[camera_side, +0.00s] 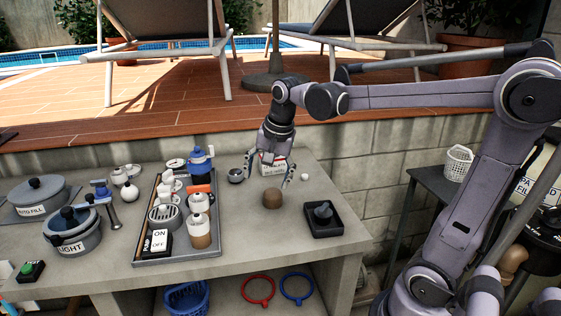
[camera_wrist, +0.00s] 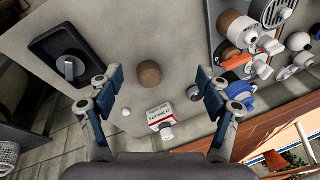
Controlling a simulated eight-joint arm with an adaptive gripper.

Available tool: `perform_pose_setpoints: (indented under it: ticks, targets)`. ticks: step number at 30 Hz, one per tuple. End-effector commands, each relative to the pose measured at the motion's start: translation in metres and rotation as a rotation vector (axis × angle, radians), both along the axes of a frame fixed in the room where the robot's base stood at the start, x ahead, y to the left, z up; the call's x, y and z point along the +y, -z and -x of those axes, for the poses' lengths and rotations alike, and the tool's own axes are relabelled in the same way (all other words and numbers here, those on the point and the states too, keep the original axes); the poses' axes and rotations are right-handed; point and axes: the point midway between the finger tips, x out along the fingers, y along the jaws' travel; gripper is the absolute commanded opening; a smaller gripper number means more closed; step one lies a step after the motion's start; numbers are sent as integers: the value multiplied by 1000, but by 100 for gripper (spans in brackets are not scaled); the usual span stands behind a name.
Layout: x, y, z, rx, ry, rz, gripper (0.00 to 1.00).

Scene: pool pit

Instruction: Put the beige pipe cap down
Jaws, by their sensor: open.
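The brownish-beige pipe cap (camera_side: 272,198) sits on the grey counter, between the tray and the black square holder. In the wrist view the cap (camera_wrist: 150,73) lies between the two spread fingertips, with clear space on both sides. My gripper (camera_side: 268,179) is open and empty, pointing down behind the cap in the side view. It also shows in the wrist view (camera_wrist: 159,80). No finger visibly touches the cap; its exact height above the counter is hard to tell.
A white-and-red box (camera_side: 272,164) stands behind the cap, near a small white ball (camera_side: 305,177). The black holder (camera_side: 324,219) is at right. The crowded grey tray (camera_side: 187,256) is at left. Bare counter (camera_side: 262,230) lies in front.

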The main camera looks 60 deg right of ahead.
Motion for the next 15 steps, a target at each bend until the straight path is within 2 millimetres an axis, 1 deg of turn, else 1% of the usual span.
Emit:
perform_pose_setpoints:
  ticks: [1,6,12,15]
  targets:
    - [13,2,12,-26,-108,32,78]
    - [47,13,45,-116,-487,168,78]
    - [76,34,77,-209,-866,341,78]
    - [84,43,87,-239,-989,406,78]
